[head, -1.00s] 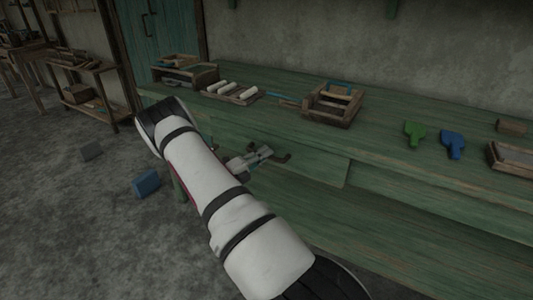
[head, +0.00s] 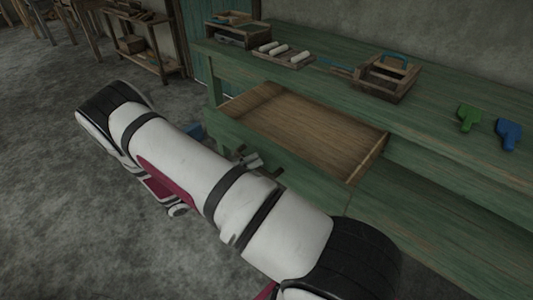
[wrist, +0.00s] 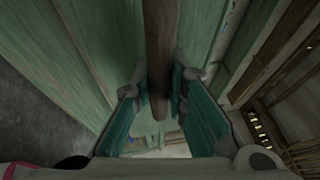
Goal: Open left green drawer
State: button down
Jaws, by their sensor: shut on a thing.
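The left green drawer (head: 318,187) is pulled well out from under the green workbench. Its bare wooden inside (head: 305,122) looks empty in the head view. My gripper (head: 252,162) is at the drawer's front, partly hidden behind my own arm. In the wrist view, the dark wooden handle bar (wrist: 159,45) runs between the two teal-padded fingers of my gripper (wrist: 160,90), which are shut on it. The drawer's green front shows beside the bar in that view. Most of the handle is hidden by my arm in the head view; one dark end (head: 279,172) shows.
The green workbench (head: 440,130) carries a wooden crate (head: 385,85), a tray of white rolls (head: 283,55), and green (head: 467,117) and blue (head: 508,133) tools. Grey floor at left is open.

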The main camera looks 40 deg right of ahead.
jog(key=shift+a+f, duration=0.1)
jog(key=shift+a, duration=1.3)
jog(key=c, duration=1.6)
grip_release()
jog(key=shift+o, duration=0.2)
jog(key=v, duration=1.2)
